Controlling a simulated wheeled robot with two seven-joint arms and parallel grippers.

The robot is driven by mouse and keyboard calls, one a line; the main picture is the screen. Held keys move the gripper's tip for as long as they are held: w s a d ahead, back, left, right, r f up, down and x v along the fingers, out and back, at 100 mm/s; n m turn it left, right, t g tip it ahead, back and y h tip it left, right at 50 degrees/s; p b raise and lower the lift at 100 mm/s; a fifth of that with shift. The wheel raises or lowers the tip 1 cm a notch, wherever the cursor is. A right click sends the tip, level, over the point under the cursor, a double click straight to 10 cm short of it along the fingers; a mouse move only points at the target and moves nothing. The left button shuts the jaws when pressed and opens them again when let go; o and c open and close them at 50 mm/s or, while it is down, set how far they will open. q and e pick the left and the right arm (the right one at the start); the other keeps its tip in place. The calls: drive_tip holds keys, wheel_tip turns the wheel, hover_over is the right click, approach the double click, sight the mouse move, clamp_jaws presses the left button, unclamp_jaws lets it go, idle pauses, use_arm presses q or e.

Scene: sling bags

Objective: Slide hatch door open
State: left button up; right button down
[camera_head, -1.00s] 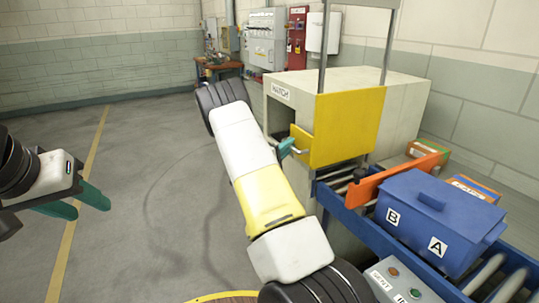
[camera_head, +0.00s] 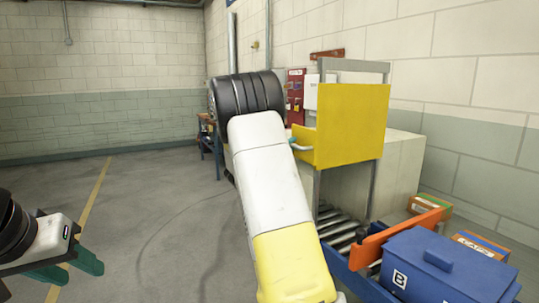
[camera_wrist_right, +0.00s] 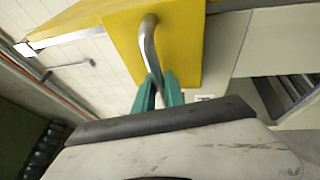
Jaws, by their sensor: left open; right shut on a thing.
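The yellow hatch door (camera_head: 350,125) stands raised between grey upright rails, high in its frame, with the roller conveyor showing below it. Its bent metal handle (camera_head: 303,147) sticks out at the door's lower left; it also shows in the right wrist view (camera_wrist_right: 148,42). My right gripper (camera_wrist_right: 160,84) is shut on the handle, its teal fingers on either side of the bar. In the head view my right arm hides most of this gripper. My left gripper (camera_head: 75,268) is open and empty at the lower left, far from the door.
A blue lidded bin (camera_head: 440,262) sits at the lower right by an orange bar (camera_head: 400,236) and rollers (camera_head: 338,232). Small cartons (camera_head: 480,244) lie behind. A red panel (camera_head: 295,88) hangs on the back wall. The floor at left is clear.

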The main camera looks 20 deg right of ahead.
drive_tip(key=shift+r, duration=0.1)
drive_tip(key=c, duration=1.4)
unclamp_jaws()
drive_tip(key=v, duration=0.7)
drive_tip(key=shift+s+a, duration=0.2)
drive_tip(key=shift+a, duration=0.1)
